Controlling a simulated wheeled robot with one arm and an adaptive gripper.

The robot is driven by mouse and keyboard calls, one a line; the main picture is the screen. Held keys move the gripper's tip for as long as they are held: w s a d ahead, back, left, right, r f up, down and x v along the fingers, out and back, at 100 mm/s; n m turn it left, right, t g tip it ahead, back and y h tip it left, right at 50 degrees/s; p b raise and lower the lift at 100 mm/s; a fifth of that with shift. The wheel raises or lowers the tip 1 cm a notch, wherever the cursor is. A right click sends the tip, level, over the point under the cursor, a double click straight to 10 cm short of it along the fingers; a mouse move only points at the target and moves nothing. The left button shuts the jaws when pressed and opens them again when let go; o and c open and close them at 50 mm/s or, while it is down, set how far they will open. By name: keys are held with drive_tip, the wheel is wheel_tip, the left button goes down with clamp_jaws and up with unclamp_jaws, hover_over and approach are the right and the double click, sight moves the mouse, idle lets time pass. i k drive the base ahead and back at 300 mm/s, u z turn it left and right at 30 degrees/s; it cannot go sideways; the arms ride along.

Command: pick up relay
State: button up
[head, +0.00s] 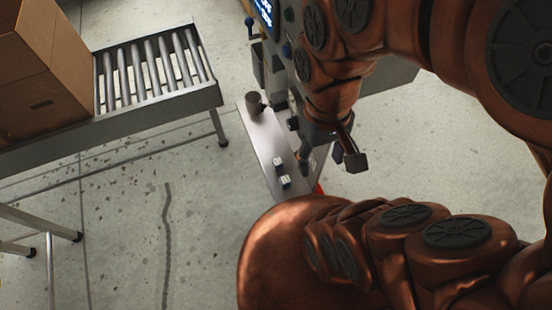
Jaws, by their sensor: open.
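Two small pale block-like parts sit on a narrow metal shelf (262,134); the relay may be one of them, but I cannot tell which. The upper block (278,162) and the lower block (285,181) lie near the shelf's front end, a little apart. My gripper (330,164) reaches down from the upper right, just right of the blocks. Its fingers are spread, with nothing visible between them. The left finger is near the shelf's right edge, partly lost against dark parts behind it.
A dark brown cup-like cylinder (254,104) stands at the shelf's far end. A machine with a lit display (266,12) and knobs rises behind. At left, a roller conveyor (160,107) carries a cardboard box (50,98).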

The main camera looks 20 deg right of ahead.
sight(277, 164)
drive_tip(key=z, duration=3.3)
drive_tip(key=k, duration=1.65)
drive_tip(key=u, duration=2.25)
